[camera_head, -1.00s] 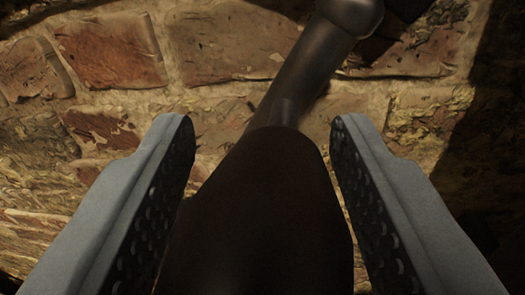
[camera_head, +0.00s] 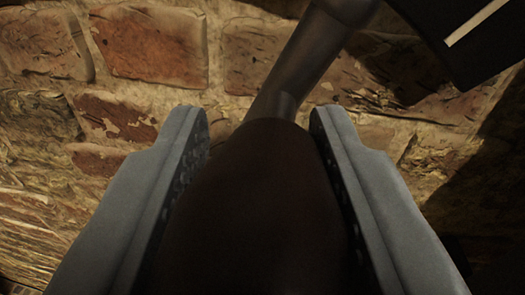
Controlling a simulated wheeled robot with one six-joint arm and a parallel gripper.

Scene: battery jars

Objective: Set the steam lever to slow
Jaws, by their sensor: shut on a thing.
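The steam lever has a dark brown, rounded handle (camera_head: 262,200) and a dark metal rod (camera_head: 297,65) that runs up and to the right to a rounded joint at the top edge. My gripper (camera_head: 260,125) is shut on the handle, with one grey finger on each side. The handle fills the space between the ridged inner pads. The handle's lower end is out of view. No setting marks for the lever show.
A brick wall (camera_head: 150,42) with pale mortar stands behind the lever. A dark plate with a white stripe (camera_head: 470,35) is at the top right. Deep shadow covers the lower right.

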